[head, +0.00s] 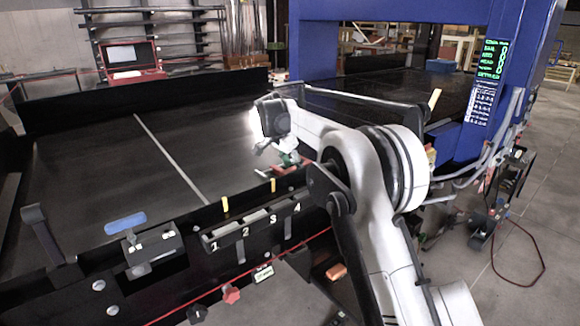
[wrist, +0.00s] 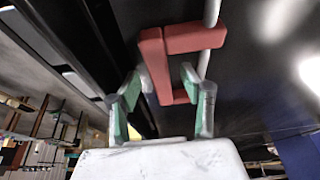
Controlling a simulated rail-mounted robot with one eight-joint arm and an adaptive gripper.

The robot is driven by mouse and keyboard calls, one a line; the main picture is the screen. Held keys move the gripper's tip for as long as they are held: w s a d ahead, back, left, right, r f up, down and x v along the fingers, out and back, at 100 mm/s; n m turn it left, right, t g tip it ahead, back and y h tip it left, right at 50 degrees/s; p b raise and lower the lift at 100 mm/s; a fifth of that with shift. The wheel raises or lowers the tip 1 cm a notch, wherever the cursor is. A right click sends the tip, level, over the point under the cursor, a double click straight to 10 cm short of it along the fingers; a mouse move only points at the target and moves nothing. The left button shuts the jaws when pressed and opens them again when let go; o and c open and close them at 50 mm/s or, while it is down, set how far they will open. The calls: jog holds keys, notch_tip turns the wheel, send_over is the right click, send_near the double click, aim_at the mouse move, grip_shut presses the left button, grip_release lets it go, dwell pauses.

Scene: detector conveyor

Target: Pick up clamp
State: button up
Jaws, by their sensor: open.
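The clamp shows in the wrist view as a red frame (wrist: 157,62) with a light grey bar, lying against the dark conveyor surface. In the head view a small red part of it (head: 270,170) shows beside my gripper, low over the belt near the numbered tray. My gripper (head: 290,158) has green pads and is open. In the wrist view my gripper (wrist: 160,92) has its two fingers spread, with the lower end of the red part showing between them or just beyond. I cannot tell whether the fingers touch it.
A black holder (head: 250,228) with slots numbered 1 to 4 runs along the conveyor's near edge, with yellow tabs upright beside it. A blue-handled part (head: 125,223) is left of it. The blue detector frame (head: 470,130) stands to the right. The belt (head: 100,170) at left is clear.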

jog(key=shift+f, duration=0.35)
jog(key=shift+c, duration=0.3)
grip_shut()
jog(key=shift+r, duration=0.1)
